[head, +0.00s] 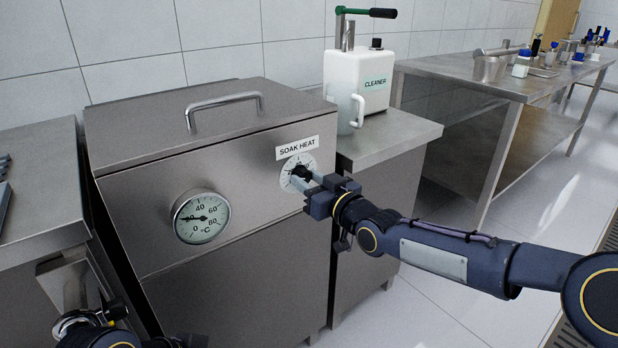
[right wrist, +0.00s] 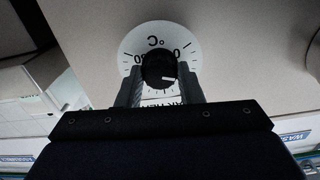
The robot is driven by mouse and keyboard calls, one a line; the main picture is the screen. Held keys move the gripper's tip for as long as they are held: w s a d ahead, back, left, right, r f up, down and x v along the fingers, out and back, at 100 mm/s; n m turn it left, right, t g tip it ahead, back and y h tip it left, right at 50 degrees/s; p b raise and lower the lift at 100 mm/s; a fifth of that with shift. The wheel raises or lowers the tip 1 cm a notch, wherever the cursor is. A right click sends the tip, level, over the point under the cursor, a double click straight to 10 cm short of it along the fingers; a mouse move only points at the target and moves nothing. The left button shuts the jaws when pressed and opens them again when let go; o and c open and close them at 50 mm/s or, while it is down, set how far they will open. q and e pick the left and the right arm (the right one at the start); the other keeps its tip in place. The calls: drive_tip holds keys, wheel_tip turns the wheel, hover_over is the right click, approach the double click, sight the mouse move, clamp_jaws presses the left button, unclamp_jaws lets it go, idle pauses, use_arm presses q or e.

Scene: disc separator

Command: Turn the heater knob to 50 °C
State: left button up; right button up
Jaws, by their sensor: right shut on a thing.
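The heater knob (head: 301,172) is a black knob on a white round dial under the "SOAK HEAT" label (head: 297,147), on the front of a steel tank (head: 220,150). My right gripper (head: 305,180) reaches it from the right and is shut on it. In the right wrist view the knob (right wrist: 159,69) sits between the two fingers (right wrist: 160,88), with a pale pointer mark on its lower right side. The dial's numbers are partly hidden there. A round °C gauge (head: 201,217) is left of the knob; its needle points left.
A white "CLEANER" canister (head: 358,85) with a green-handled lever stands on a steel cabinet (head: 395,137) right of the tank. A steel table (head: 470,75) with pots and bottles is farther right. The tank lid has a bar handle (head: 225,100). Floor is clear at the right.

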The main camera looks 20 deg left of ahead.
drive_tip(key=m, duration=0.4)
drive_tip(key=shift+f+m, duration=0.15)
drive_tip(key=shift+m, duration=0.15)
drive_tip(key=m+b, duration=0.1)
drive_tip(key=m, duration=0.4)
drive_tip(key=shift+b, duration=0.3)
drive_tip(key=m+b, duration=0.1)
drive_tip(key=m, duration=0.4)
drive_tip(key=shift+m, duration=0.4)
drive_tip(key=m+b, duration=0.1)
drive_tip(key=m, duration=0.3)
drive_tip(key=shift+m, duration=0.4)
drive_tip(key=o, duration=1)
drive_tip(key=shift+c, duration=0.2)
